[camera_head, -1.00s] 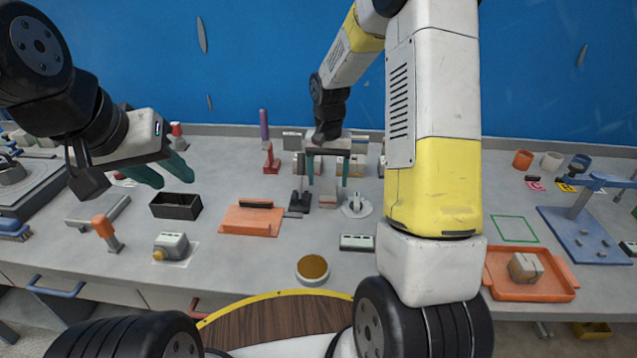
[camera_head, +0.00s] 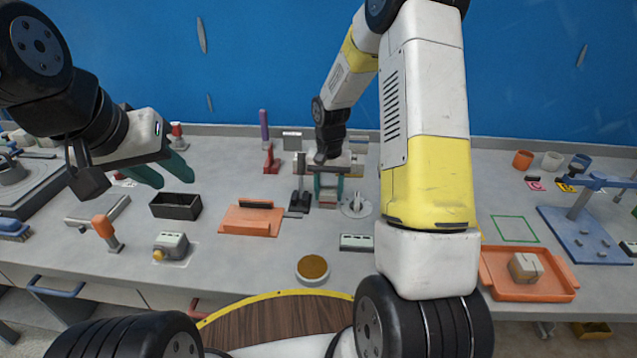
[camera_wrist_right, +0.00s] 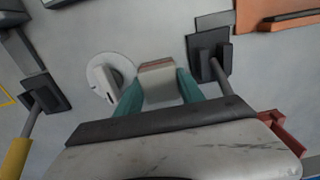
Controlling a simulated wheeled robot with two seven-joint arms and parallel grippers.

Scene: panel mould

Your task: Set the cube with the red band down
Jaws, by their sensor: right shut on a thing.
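My right gripper (camera_head: 328,198) is shut on the cube with the red band (camera_wrist_right: 160,86), near the middle of the bench. In the right wrist view the cube sits between the teal fingers (camera_wrist_right: 160,90), with a pale face and a reddish-brown band along its far edge. In the head view the cube (camera_head: 328,186) is small between the fingers; I cannot tell whether it touches the bench. My left gripper (camera_head: 163,173) is open and empty, above the left part of the bench.
A white round fixture (camera_head: 356,206) stands just right of the held cube, and a black stand (camera_head: 300,198) just left. An orange plate (camera_head: 250,219) lies further left. An orange tray (camera_head: 500,284) with a block (camera_head: 525,267) and a green outlined square (camera_head: 515,229) lie right.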

